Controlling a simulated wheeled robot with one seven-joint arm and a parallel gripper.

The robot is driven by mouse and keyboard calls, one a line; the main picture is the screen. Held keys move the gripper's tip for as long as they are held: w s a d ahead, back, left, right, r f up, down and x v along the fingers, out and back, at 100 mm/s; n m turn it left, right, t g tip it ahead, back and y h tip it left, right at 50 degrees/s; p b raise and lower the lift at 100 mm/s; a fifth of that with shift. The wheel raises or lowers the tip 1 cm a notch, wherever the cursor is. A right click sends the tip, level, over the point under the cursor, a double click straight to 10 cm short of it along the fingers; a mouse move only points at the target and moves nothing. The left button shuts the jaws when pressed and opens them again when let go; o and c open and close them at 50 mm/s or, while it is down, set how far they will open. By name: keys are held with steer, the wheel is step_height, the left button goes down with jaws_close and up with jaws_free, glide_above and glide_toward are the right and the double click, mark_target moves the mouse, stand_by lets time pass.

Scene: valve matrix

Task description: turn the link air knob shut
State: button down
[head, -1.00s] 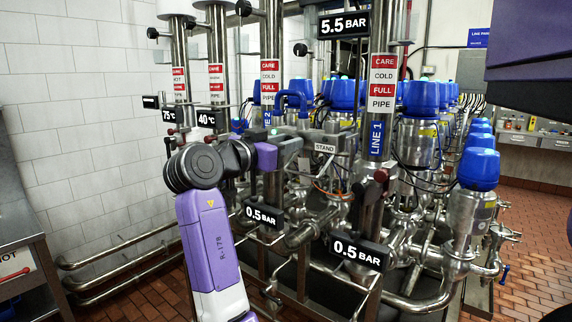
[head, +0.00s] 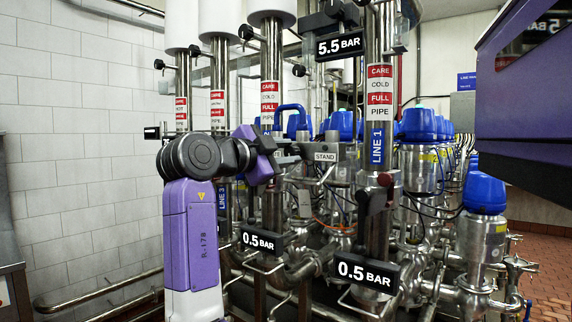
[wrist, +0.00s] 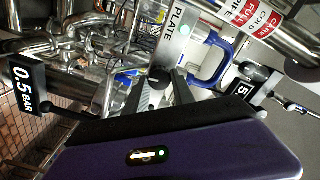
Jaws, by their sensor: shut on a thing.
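My gripper (wrist: 163,80) points at the pipework in the wrist view. In the head view my purple wrist reaches in beside the blue handle and the STAND plate (head: 325,156). The knob's angle cannot be told.
A blue looped handle (wrist: 212,62) is close to the right of the fingers. A 0.5 BAR sign (wrist: 27,88) is at left. In the head view, the LINE 1 pipe (head: 377,140) and blue-capped valves (head: 484,192) crowd the right. The white tiled wall (head: 85,130) is at left.

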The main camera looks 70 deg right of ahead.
steer(key=shift+m+b, duration=0.5)
steer(key=shift+m, duration=0.3)
steer(key=c, duration=1.1)
jaws_free()
steer(key=shift+o, duration=0.2)
steer(key=shift+a, duration=0.1)
steer(key=v, duration=0.7)
steer(key=shift+a, duration=0.35)
